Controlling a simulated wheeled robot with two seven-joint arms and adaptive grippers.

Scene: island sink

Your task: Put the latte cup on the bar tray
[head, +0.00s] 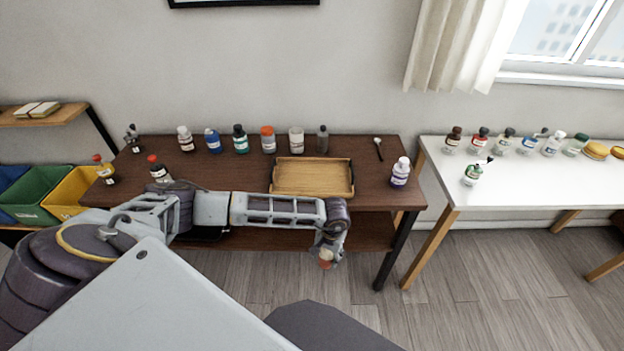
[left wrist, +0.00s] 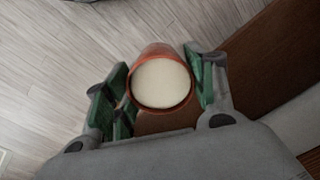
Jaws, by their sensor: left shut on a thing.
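The latte cup (left wrist: 162,82) is a reddish-orange cup with a pale cream top, seen from above in the left wrist view. My left gripper (left wrist: 155,95) is shut on it, with green finger pads on both sides. In the head view my left gripper (head: 328,250) hangs in front of the dark table's front edge, above the floor, and the cup (head: 326,264) shows only as a small piece below it. The bar tray (head: 312,177) is a wooden rectangular tray on the dark table, behind the gripper, and looks empty. My right gripper is not in view.
Several bottles and jars, such as an orange-capped jar (head: 268,140), line the back of the dark table (head: 378,204). A white bottle (head: 400,172) stands right of the tray, and a spoon (head: 378,148) lies behind it. A white table (head: 520,190) stands at right.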

